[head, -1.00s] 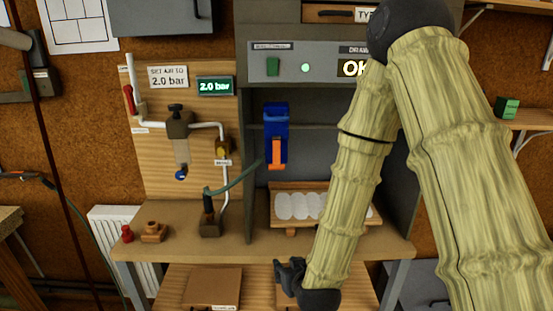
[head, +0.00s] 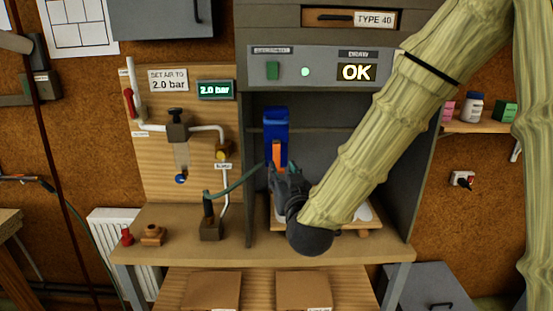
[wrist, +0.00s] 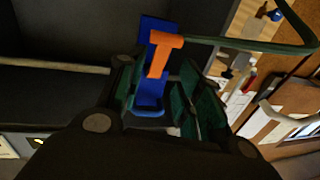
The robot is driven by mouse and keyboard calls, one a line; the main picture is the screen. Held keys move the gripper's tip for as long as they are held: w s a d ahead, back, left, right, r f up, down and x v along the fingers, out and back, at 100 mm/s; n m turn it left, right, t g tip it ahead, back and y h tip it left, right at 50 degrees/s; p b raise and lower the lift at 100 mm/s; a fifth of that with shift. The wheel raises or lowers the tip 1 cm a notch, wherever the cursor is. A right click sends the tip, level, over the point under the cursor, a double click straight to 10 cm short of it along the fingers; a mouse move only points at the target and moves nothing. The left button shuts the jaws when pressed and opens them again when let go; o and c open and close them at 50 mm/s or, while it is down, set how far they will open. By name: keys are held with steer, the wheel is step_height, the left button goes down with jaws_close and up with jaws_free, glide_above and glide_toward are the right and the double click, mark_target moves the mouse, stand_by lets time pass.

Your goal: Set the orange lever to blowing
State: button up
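The orange lever (head: 277,152) sits on the front of a blue body (head: 275,117) inside the grey cabinet. In the wrist view the orange lever (wrist: 161,55) has a T-shaped end and lies over the blue body (wrist: 153,92). My gripper (head: 281,174) is just below the lever in the head view and hides its lower end. In the wrist view the fingers of my gripper (wrist: 160,95) stand apart, on either side of the blue body and lever. I cannot tell whether they touch anything.
A green hose (head: 238,182) runs from near the blue body to a dark stand (head: 210,225) on the left. A tray (head: 372,226) lies partly behind my arm. The pressure display (head: 215,89) reads 2.0 bar; the draw display (head: 356,72) reads OK.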

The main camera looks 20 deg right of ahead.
mark_target(277, 162)
steer(key=w+p, duration=0.1)
steer(key=w, duration=0.4)
steer(key=w+p, duration=0.1)
steer(key=w, duration=0.2)
steer(key=shift+w+d+p, duration=0.25)
steer(key=shift+d+p, duration=0.1)
steer(key=shift+d, duration=0.05)
jaws_close()
